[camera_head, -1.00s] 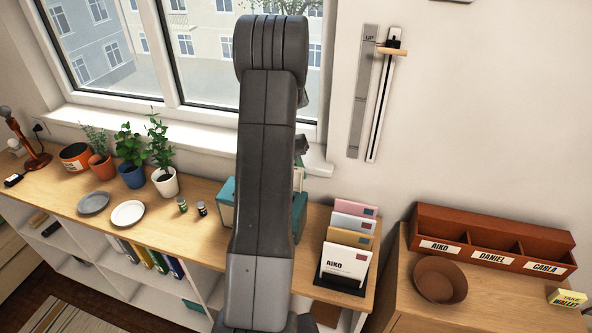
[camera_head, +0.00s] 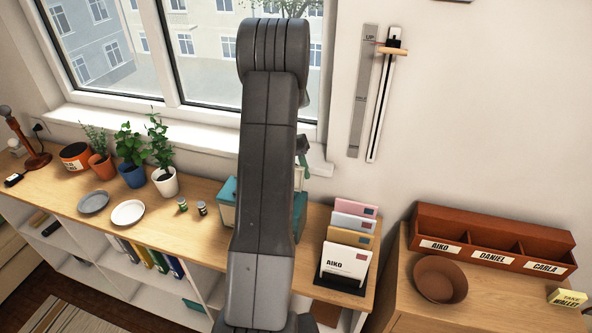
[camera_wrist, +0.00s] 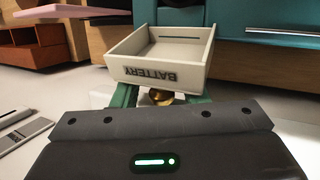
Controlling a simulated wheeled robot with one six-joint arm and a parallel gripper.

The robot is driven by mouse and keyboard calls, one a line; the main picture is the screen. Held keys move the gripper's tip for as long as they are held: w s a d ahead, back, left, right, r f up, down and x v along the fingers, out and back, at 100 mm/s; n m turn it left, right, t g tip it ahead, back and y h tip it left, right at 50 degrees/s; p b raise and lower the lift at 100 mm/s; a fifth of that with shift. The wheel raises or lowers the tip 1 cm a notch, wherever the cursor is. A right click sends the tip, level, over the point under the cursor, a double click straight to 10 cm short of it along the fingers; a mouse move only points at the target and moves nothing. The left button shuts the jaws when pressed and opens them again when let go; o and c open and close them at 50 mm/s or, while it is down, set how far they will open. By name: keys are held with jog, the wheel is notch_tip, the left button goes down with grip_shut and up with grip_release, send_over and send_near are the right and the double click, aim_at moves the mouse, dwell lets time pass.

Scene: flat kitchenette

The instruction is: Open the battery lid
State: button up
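The cream battery lid (camera_wrist: 165,72) shows in the wrist view as a shallow tray with its hollow side in sight. The word BATTERY on its face reads upside down. A brass knob (camera_wrist: 160,96) sits at its near edge, between the green fingers of my gripper (camera_wrist: 161,97). The gripper looks shut on this knob, though the fingertips are partly hidden by the lid. The lid appears apart from the teal box (camera_wrist: 230,18). In the head view the teal box (camera_head: 227,200) stands on the shelf, mostly hidden behind my arm.
A letter rack (camera_head: 345,265) stands right of the teal box. Two small batteries (camera_head: 191,207), plates (camera_head: 128,212) and potted plants (camera_head: 165,182) are to its left. A window is behind. A wall slider (camera_head: 382,95) and a labelled sorter (camera_head: 490,246) are at the right.

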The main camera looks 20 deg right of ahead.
jog(key=b+v, duration=0.1)
jog(key=v, duration=1.2)
jog(key=shift+w+r, duration=0.2)
jog(key=shift+r, duration=0.15)
jog(key=p+x, duration=0.1)
jog(key=x, duration=1.2)
jog(key=shift+s+f, duration=0.2)
jog(key=shift+f, duration=0.15)
jog(key=shift+w+r, duration=0.1)
jog(key=b+v, duration=0.2)
jog(key=v, duration=1.1)
jog(key=p+x, duration=0.2)
jog(key=x, duration=1.1)
jog(key=shift+r, duration=0.1)
jog(key=shift+s+t+h, duration=0.2)
jog(key=shift+t+h, duration=0.1)
jog(key=shift+t, duration=0.1)
